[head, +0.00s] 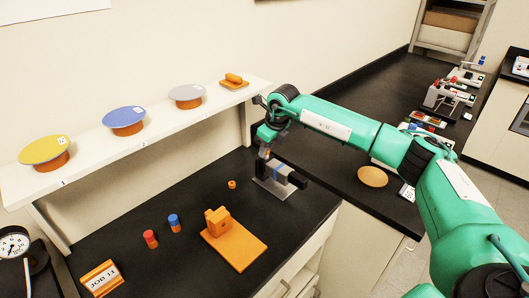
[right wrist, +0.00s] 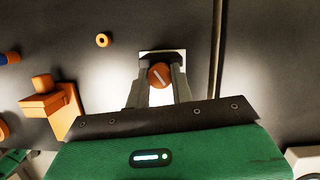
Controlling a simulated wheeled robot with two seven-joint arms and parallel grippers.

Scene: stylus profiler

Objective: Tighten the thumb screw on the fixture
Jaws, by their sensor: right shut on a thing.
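The thumb screw (right wrist: 160,75) is a round orange-brown knob with a pale line across its top, tilted in the right wrist view. It sits over a small pale plate (right wrist: 150,53). My right gripper (right wrist: 160,78) has its two grey fingers on either side of the knob and is shut on it. In the head view the right gripper (head: 264,158) reaches down at a grey metal fixture (head: 271,188) on the black bench; the knob is hidden there by the gripper. My left gripper is not in view.
An orange plate with a block (head: 250,247), an orange ring (head: 232,184) and red (head: 150,239) and blue (head: 174,223) small cylinders stand left of the fixture. A white shelf (head: 80,165) with coloured discs runs behind. A dial gauge (head: 13,244) is at far left.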

